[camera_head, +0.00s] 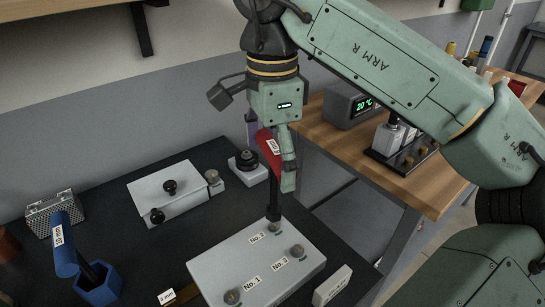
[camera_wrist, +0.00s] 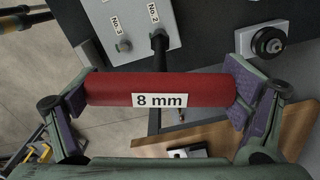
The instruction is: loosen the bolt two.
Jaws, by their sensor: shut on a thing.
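My gripper (camera_head: 280,160) is shut on the red handle of the 8 mm driver (camera_head: 267,142). The wrist view shows the red handle (camera_wrist: 160,88) lying across between the two purple-padded fingers, with its "8 mm" label facing the camera. The driver's black shaft points down, and its tip is at bolt two (camera_head: 276,228) beside the "No.2" label. The tip covers part of the bolt, so I cannot tell how deeply it is seated. Bolt two sits on the grey plate (camera_head: 220,262), with bolt three (camera_head: 297,251) and bolt one (camera_head: 232,297) nearer the front.
A blue-handled 10 mm tool (camera_head: 66,250) stands in a blue holder (camera_head: 98,287) at left. A white box with black knobs (camera_head: 150,190) lies behind the plate. A small white block (camera_head: 332,286) lies at right. A wooden bench (camera_head: 420,190) stands beyond.

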